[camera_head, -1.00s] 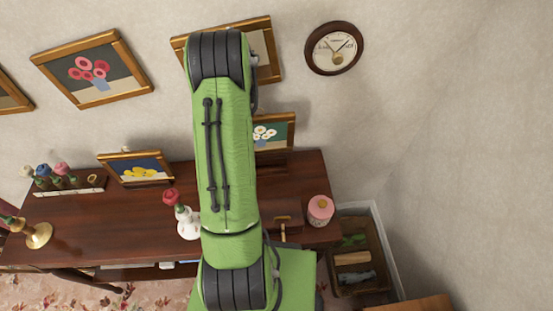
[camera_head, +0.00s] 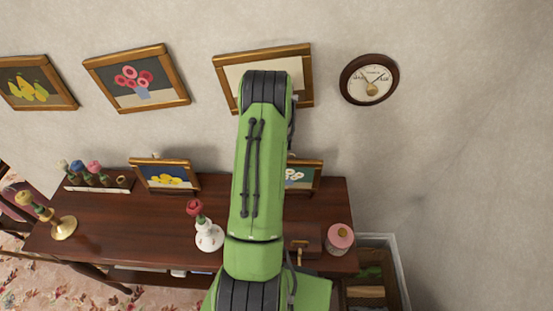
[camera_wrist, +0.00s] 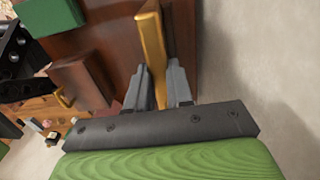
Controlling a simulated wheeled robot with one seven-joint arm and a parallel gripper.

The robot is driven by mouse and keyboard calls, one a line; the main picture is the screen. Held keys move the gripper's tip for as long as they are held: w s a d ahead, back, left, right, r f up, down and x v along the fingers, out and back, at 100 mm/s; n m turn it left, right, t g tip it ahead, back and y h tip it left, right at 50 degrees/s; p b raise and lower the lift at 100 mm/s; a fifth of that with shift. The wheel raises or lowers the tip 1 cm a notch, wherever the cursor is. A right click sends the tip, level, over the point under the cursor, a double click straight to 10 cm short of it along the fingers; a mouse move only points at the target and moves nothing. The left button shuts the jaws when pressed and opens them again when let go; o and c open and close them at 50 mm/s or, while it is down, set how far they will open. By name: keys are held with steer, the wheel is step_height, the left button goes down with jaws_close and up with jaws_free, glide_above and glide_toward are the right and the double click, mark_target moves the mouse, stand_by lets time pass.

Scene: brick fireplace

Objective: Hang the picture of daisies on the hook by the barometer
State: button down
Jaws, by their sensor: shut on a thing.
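The picture of daisies (camera_head: 301,176), white flowers on teal in a gold frame, is upright at the back right of the sideboard in the head view. My arm covers its left part. In the wrist view my gripper (camera_wrist: 157,75) is shut on a gold frame edge (camera_wrist: 152,45), seen nearly edge-on, which fits the daisy picture. The gripper itself is hidden in the head view. The round, dark-rimmed barometer (camera_head: 368,79) hangs on the wall above and to the right. I cannot make out a free hook beside it.
A gold frame with a pale inside (camera_head: 308,77) hangs left of the barometer, partly behind my arm. The sideboard (camera_head: 120,215) holds a yellow-flower picture (camera_head: 167,176), a white vase (camera_head: 208,236) and a pink jar (camera_head: 340,238). Wall right of the barometer is bare.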

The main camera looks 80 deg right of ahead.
steer(key=shift+f, duration=0.15)
steer(key=c, duration=1)
jaws_free()
steer(key=shift+a, duration=0.1)
step_height(320, 180, up, 16)
steer(key=shift+s+a+f+b, duration=0.1)
steer(key=shift+s+b, duration=0.05)
steer(key=shift+b, duration=0.25)
